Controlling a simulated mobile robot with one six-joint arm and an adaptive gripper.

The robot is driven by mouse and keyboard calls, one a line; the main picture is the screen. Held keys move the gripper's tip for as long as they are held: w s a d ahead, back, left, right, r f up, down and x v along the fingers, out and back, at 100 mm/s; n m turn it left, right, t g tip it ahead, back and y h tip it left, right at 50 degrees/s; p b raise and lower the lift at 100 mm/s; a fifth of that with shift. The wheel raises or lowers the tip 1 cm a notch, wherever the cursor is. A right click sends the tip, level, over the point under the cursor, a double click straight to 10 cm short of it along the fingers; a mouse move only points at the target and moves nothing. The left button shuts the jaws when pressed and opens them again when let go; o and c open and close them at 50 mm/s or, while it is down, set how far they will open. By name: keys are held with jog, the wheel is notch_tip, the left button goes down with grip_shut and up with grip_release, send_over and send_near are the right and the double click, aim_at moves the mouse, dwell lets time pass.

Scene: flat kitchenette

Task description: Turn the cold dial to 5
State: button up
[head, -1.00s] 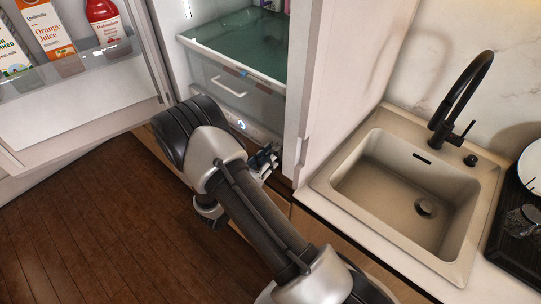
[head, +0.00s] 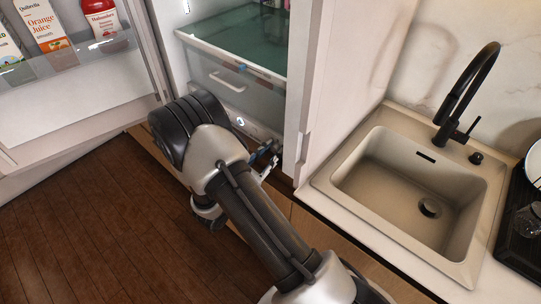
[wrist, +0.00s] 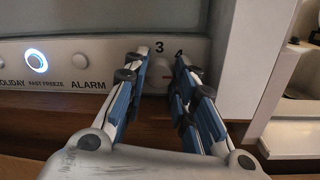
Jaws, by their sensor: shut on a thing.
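The cold dial (wrist: 158,77) is a small, pale round knob on the white control strip at the base of the fridge. In the wrist view the numbers 3 and 4 show above it, and a reddish mark shows near its right side. My gripper (wrist: 162,60) has one blue-and-grey finger on each side of the dial, shut on it. The fingers hide the dial's sides and any other numbers. In the head view my gripper (head: 266,156) is at the right end of the strip; the dial is hidden there.
A lit round button (wrist: 36,61) and an ALARM button (wrist: 82,63) sit left on the strip. A clear drawer (head: 228,86) is above. The white side panel (wrist: 255,55) stands close right of my gripper. The open fridge door (head: 80,95) is at left.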

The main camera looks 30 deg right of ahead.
dwell(0.4)
jog(key=o, duration=1.1)
jog(key=shift+c, duration=0.2)
notch_tip(320, 180, up, 10)
